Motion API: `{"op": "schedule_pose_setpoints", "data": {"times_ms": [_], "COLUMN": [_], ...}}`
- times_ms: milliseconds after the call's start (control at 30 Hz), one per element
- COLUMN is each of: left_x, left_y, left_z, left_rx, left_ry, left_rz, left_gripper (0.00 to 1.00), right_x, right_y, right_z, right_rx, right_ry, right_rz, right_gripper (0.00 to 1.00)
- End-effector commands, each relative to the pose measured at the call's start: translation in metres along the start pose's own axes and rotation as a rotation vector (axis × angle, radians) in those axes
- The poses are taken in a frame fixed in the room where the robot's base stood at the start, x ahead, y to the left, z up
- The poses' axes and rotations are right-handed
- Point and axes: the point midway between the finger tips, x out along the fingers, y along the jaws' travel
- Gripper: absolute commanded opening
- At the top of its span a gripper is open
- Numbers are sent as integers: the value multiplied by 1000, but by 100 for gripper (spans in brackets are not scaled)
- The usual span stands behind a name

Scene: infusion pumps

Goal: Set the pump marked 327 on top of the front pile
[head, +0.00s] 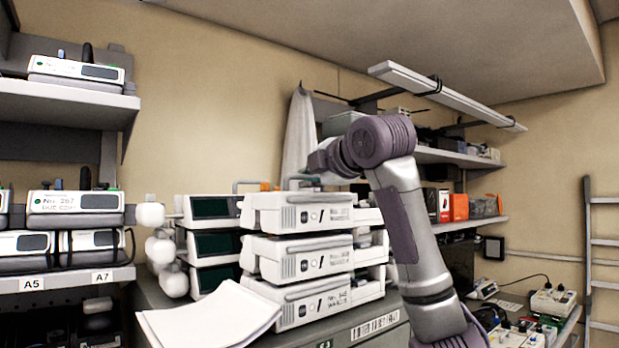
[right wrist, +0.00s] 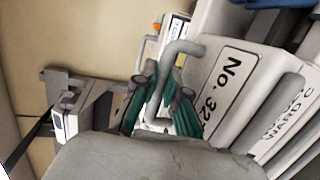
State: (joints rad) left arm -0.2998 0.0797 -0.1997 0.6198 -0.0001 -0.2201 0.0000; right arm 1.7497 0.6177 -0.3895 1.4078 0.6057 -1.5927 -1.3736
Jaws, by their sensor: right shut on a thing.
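The pump marked 327 (right wrist: 232,85) shows its "No. 327" label in the right wrist view. A grey bent handle (right wrist: 178,52) runs from it between the teal-padded fingers of my right gripper (right wrist: 160,112), which is shut on it. In the head view my right gripper (head: 312,176) is at the handle above the top white pump (head: 292,216) of the front pile (head: 290,262). This pump sits squarely over the others; whether it rests fully on them I cannot tell. The fingertips are partly hidden in the head view. My left gripper is not in view.
Pumps with dark screens and white knobs (head: 214,246) are stacked just left of the front pile. More white pumps stand close behind it at right. Papers (head: 210,318) lie in front on the counter. Shelves with pumps (head: 76,205) stand at the left.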

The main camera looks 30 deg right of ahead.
Motion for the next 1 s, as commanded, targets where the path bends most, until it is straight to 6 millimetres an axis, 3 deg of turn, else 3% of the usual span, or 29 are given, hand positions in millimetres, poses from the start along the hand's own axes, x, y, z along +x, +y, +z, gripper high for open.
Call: {"op": "schedule_pose_setpoints", "data": {"times_ms": [367, 400, 567, 867, 1000], "left_x": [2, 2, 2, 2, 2], "left_y": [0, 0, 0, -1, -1], "left_z": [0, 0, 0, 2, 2], "left_rx": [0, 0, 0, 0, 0], "left_ry": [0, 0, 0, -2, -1], "left_rz": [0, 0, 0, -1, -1], "left_gripper": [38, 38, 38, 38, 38], "right_x": [-1, -1, -1, 1, -13], "right_y": [-1, -1, -1, -6, -4], "right_z": [0, 0, 0, 0, 0], "right_rx": [0, 0, 0, -1, -1], "right_ry": [0, 1, 0, 0, -1], "right_rz": [10, 10, 7, -6, -1], "right_gripper": [0, 16, 40, 40, 40]}}
